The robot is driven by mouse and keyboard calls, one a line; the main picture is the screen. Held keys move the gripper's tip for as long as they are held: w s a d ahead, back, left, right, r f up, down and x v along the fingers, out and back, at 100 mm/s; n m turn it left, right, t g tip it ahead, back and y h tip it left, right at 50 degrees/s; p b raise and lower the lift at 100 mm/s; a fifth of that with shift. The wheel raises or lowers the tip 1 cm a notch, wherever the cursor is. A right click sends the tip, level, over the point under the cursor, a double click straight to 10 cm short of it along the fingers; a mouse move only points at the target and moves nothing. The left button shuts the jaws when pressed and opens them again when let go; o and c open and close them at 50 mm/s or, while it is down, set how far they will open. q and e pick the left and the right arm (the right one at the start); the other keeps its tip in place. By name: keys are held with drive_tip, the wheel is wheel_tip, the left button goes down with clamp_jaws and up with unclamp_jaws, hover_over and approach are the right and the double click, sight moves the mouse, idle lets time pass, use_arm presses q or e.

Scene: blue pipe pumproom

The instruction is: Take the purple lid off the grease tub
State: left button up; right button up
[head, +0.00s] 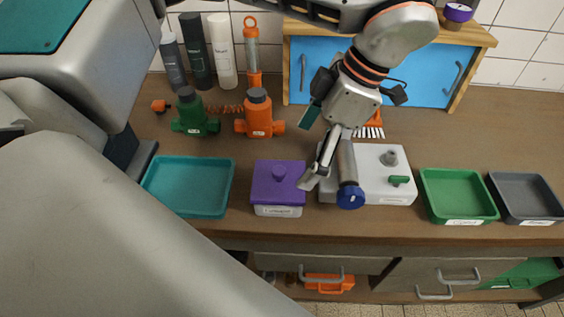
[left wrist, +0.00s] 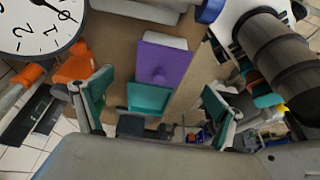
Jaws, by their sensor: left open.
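The grease tub (head: 278,211) is a small white labelled box on the bench. Its purple lid (head: 275,188), with a round knob on top, sits on it. In the left wrist view the lid (left wrist: 165,62) shows near the middle, with a strip of the tub (left wrist: 166,40) above it. My left gripper (head: 312,150) is open and empty, just right of and above the lid in the head view, apart from it. Its teal-padded fingers (left wrist: 155,105) are spread wide in the left wrist view. My right gripper is not in view.
A teal tray (head: 188,187) stands left of the tub. A white unit with a blue-ended pipe (head: 350,190) stands close on the right, then green (head: 458,194) and grey (head: 526,198) trays. Green (head: 195,116) and orange (head: 259,118) valve bodies stand behind.

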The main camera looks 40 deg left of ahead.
sight(284, 171)
use_arm(q)
drive_tip(key=shift+s+a+f, duration=0.2)
drive_tip(key=shift+s+f, duration=0.05)
drive_tip(key=shift+f, duration=0.25)
drive_tip(key=shift+s+a+f, duration=0.2)
drive_tip(key=shift+s+f, duration=0.05)
drive_tip(key=shift+f, duration=0.2)
drive_tip(key=x, duration=0.4)
drive_tip(key=shift+s+a+r, duration=0.1)
drive_tip(key=shift+s+a, duration=0.2)
drive_tip(key=shift+a, duration=0.1)
drive_tip(key=shift+a+f, duration=0.15)
drive_tip(key=shift+f, duration=0.35)
drive_tip(key=c, duration=1.2)
